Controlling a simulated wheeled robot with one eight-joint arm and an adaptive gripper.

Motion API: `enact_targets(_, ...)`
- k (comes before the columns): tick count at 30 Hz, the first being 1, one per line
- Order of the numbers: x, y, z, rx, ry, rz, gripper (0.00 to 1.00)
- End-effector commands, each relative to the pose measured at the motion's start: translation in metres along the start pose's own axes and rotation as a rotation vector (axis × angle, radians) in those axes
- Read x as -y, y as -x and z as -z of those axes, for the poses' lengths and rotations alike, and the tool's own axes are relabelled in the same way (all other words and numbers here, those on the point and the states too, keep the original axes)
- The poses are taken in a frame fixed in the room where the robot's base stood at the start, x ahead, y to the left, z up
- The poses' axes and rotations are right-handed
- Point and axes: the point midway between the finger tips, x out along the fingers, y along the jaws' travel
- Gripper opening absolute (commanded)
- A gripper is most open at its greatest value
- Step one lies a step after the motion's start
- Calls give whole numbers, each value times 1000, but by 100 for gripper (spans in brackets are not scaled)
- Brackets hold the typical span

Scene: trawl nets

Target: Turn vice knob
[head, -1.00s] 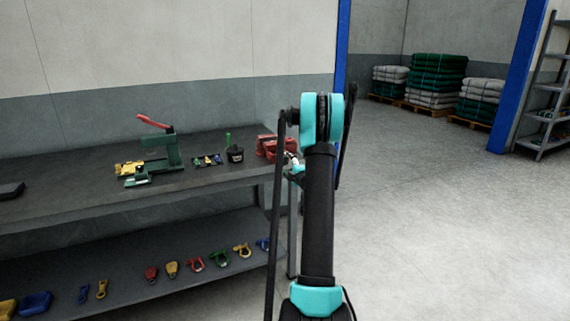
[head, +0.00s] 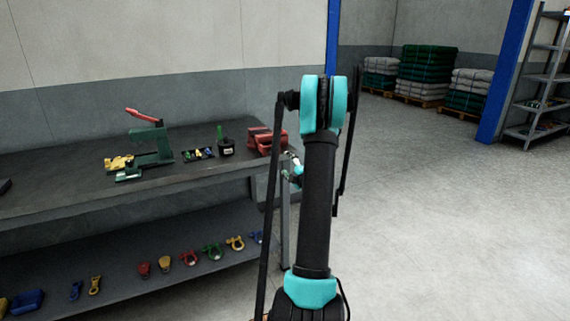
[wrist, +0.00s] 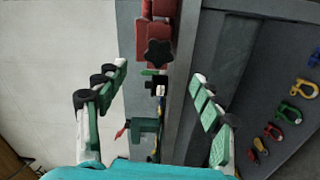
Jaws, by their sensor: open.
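The red vice (head: 261,139) sits at the right end of the workbench top, partly behind my arm in the head view. In the wrist view the vice (wrist: 158,10) is at the top middle, with its black star-shaped knob (wrist: 159,52) facing my camera. My gripper (wrist: 159,76) is open, its two green-padded fingers spread wide to either side of the knob's line. Nothing shows between the fingertips as held, and I cannot tell how far the knob is from them. In the head view only a small part of my gripper shows beside the bench end.
A green press (head: 150,143) with a red handle, a small parts tray (head: 199,153) and a black pot (head: 226,147) stand along the workbench (head: 60,200). Several coloured shackles lie on the lower shelf (head: 130,290). The floor (head: 440,220) to the right is clear.

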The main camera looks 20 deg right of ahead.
Motion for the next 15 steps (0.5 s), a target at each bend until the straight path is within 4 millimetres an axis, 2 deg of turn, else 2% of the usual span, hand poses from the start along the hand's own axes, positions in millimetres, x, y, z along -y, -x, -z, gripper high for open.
enact_targets(5, 0, 6, 0, 0, -208, 0, 68)
enact_targets(15, 0, 25, 2, 1, -977, -1, 68)
